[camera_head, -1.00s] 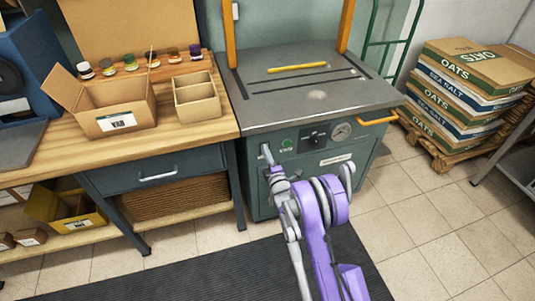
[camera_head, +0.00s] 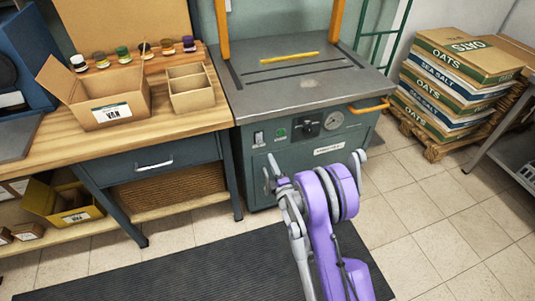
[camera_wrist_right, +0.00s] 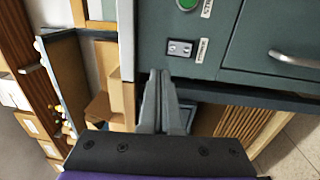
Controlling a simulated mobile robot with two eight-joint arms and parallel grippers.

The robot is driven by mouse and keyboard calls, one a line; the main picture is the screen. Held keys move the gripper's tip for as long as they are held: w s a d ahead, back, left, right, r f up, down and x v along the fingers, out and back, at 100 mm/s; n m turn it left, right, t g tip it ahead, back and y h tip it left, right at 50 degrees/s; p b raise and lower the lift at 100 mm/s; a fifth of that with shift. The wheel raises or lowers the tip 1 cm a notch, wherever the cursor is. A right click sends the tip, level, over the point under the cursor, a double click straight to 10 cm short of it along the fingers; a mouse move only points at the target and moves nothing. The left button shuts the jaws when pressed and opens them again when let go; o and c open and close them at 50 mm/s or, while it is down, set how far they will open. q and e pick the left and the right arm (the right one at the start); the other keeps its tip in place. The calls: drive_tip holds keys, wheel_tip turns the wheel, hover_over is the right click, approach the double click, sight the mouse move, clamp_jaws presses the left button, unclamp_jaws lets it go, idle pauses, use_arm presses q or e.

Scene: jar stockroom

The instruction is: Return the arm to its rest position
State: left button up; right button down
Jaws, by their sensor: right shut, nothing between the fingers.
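My right arm, purple and grey, comes in from the bottom in the head view. Its gripper (camera_head: 272,166) is low in front of the dark green machine (camera_head: 305,185), below the front-panel switch (camera_head: 258,137). In the wrist view the two grey fingers (camera_wrist_right: 159,78) are together with nothing between them. The fingers look apart from the panel, though the gap is hard to judge. The switch, with a white label beside it, also shows in the wrist view (camera_wrist_right: 180,48). My left gripper is not in view.
A wooden workbench (camera_head: 165,122) with an open carton (camera_head: 108,103) and small jars stands at left. Stacked boxes of oats and sea salt (camera_head: 450,85) stand on a pallet at right. A dark mat (camera_head: 190,265) covers floor in front; tiled floor at right is clear.

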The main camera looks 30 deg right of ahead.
drive_tip(key=shift+s+a, duration=0.15)
drive_tip(key=shift+s, duration=0.4)
drive_tip(key=shift+r, duration=0.1)
drive_tip(key=s+a+r+m+g+y, duration=0.2)
drive_tip(key=s+a+r+m+g, duration=0.45)
drive_tip(key=s+a+m, duration=0.2)
drive_tip(key=s+a+f+m+g+y, duration=0.1)
drive_tip(key=s+a+m+g, duration=0.3)
drive_tip(key=s, duration=0.7)
drive_tip(key=s+a+f+m+g+y, duration=0.1)
drive_tip(key=s+a+m+g, duration=0.2)
drive_tip(key=s+a, duration=0.55)
use_arm(q)
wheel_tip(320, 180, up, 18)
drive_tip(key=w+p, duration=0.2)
drive_tip(key=p, duration=1.4)
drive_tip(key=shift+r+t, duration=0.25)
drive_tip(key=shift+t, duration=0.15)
use_arm(e)
wheel_tip(320, 180, up, 18)
drive_tip(key=d, duration=0.2)
drive_tip(key=shift+s+d+r, duration=0.15)
